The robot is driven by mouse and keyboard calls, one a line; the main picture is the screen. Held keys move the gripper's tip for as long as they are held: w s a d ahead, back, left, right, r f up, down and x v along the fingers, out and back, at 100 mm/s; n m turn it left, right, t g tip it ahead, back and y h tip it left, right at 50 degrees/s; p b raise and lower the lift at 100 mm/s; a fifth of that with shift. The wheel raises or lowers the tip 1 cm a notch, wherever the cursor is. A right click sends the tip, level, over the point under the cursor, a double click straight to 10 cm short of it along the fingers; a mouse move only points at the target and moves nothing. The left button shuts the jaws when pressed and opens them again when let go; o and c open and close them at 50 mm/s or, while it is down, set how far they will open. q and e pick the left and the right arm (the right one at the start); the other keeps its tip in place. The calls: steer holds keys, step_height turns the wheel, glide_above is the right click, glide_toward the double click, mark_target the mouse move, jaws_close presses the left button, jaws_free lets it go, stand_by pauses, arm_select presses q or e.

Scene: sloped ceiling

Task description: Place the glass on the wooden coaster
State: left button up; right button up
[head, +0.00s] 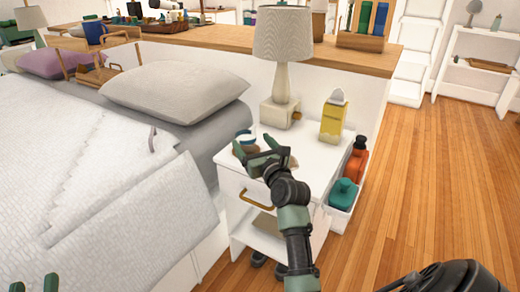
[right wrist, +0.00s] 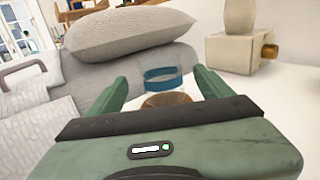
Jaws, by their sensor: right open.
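The glass (head: 244,135) stands on the white nightstand (head: 310,148), and a blue band shows on it in the right wrist view (right wrist: 163,77). The round brown wooden coaster (right wrist: 166,99) is on the nightstand just in front of the glass, partly hidden by my gripper. I cannot tell whether the two touch. My right gripper (head: 262,158) is open above the nightstand. In its wrist view, the glass and coaster appear between and beyond the fingers, with nothing held. Only the green fingertips of my left gripper (head: 34,285) show at the bottom left, spread apart.
A lamp (head: 282,58) and a yellow bottle-like item (head: 332,118) stand at the back of the nightstand. A bed with a grey pillow (head: 174,90) is to the left. A bin with bottles (head: 342,194) sits at the nightstand's right side. The wooden floor (head: 430,180) to the right is clear.

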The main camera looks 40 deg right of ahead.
steer(key=p+v, duration=0.1)
steer(key=v, duration=0.4)
steer(key=shift+s+a, duration=0.1)
steer(key=shift+s, duration=0.2)
steer(key=shift+s+a+n, duration=0.1)
steer(key=shift+a+n, duration=0.2)
steer(key=shift+n, duration=0.4)
arm_select(q)
step_height(320, 180, down, 6)
steer(key=g+y, duration=0.1)
steer(key=g, duration=0.2)
steer(key=shift+a+f+g, duration=0.25)
steer(key=shift+a+g, duration=0.15)
steer(key=shift+a, duration=0.05)
arm_select(e)
steer(key=s+a+f+m+y, duration=0.1)
steer(key=s+a+m+y, duration=0.3)
steer(key=s+a+m, duration=0.3)
steer(key=s+a+f+m+g+y, duration=0.1)
steer(key=s+a+m+y, duration=0.3)
steer(key=a+m, duration=1.4)
steer(key=s+m, duration=0.3)
steer(key=m, duration=0.3)
steer(key=shift+a+f+m, duration=0.15)
steer(key=shift+a+m, duration=0.1)
steer(key=shift+m, duration=0.15)
